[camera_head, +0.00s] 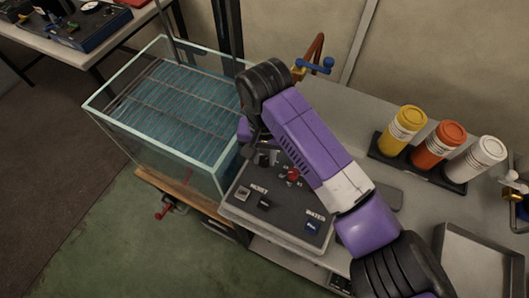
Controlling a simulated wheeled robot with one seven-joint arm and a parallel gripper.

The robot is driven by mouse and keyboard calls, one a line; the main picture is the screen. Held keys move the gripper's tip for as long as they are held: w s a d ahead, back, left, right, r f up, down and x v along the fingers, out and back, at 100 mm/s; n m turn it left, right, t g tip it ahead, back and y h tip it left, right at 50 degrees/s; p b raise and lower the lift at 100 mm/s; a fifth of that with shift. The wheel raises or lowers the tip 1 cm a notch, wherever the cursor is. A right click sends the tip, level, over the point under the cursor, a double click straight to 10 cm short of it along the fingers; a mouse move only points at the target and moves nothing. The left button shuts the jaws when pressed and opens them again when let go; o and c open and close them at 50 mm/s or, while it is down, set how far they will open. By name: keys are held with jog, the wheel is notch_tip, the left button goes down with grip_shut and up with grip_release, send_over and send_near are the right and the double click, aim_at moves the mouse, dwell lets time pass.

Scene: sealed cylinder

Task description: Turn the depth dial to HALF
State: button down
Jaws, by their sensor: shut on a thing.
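The control panel (274,220) is a grey sloped box beside the water tank, with HOIST and WATER labels readable. My gripper (263,157) points down at the panel's back edge, mostly hidden under my dark wrist and purple arm. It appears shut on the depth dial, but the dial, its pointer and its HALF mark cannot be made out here. A red knob (293,174) shows just right of the gripper.
A glass tank (150,150) of blue water with a grid stands left of the panel. Yellow, orange and white capped cylinders (436,147) stand in a dark rack at right. A grey tray (480,262) lies front right. A blue-handled valve (315,66) is behind my arm.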

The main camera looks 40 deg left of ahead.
jog(key=n+p, duration=0.2)
jog(key=n, duration=0.2)
jog(key=shift+s+r, duration=0.1)
jog(key=n+p, duration=0.1)
jog(key=n, duration=0.3)
jog(key=shift+p, duration=0.35)
jog(key=n+p, duration=0.1)
jog(key=n, duration=0.3)
jog(key=shift+n, duration=2.1)
jog(key=c, duration=1.2)
grip_release()
jog(key=shift+o, duration=0.2)
